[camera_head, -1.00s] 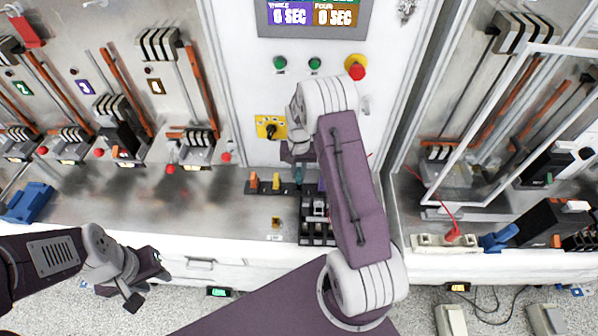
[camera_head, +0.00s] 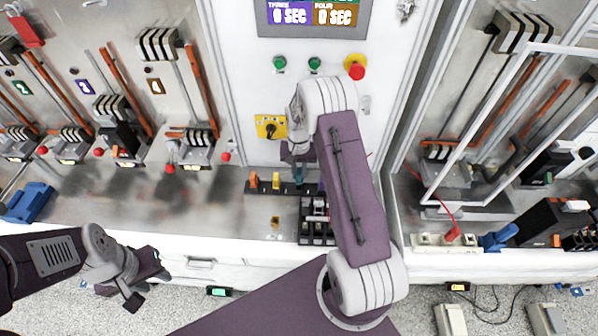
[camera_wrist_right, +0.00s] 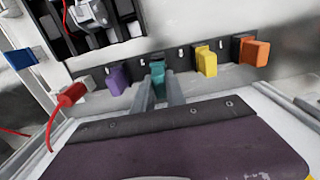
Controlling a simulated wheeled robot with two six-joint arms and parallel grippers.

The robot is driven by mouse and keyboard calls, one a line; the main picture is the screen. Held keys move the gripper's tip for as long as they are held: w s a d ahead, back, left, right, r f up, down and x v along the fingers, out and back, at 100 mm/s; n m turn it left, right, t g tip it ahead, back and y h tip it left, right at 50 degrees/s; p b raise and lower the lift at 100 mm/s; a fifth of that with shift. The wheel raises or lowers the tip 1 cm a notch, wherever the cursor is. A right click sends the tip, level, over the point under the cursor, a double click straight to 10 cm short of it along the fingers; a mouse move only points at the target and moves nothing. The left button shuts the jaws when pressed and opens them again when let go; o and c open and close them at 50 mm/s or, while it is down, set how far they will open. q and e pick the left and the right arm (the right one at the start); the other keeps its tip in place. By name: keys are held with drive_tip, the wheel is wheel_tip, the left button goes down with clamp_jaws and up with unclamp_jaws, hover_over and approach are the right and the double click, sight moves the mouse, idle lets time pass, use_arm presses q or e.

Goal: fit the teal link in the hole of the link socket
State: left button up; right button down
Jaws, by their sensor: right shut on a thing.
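The teal link (camera_wrist_right: 158,77) stands in the dark rack between the purple link (camera_wrist_right: 117,80) and the yellow link (camera_wrist_right: 206,61). My right gripper (camera_wrist_right: 159,98) is shut on the teal link, one finger on each side. In the head view the teal link (camera_head: 299,175) shows just below my right gripper (camera_head: 298,161), partly hidden by it. My left gripper (camera_head: 147,284) is open and empty, low at the left.
The rack (camera_head: 262,188) also holds an orange link (camera_head: 254,181). A black breaker block (camera_head: 316,222) stands beside my right arm. Bench left of the rack is clear.

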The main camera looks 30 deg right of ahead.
sight(299, 171)
drive_tip(key=shift+f+b, duration=1.2)
drive_tip(key=shift+f, duration=0.55)
drive_tip(key=c, duration=1.3)
unclamp_jaws()
wheel_tip(299, 171, up, 8)
drive_tip(key=shift+r+b, duration=0.15)
drive_tip(key=shift+b, duration=1.1)
drive_tip(key=shift+r, duration=0.4)
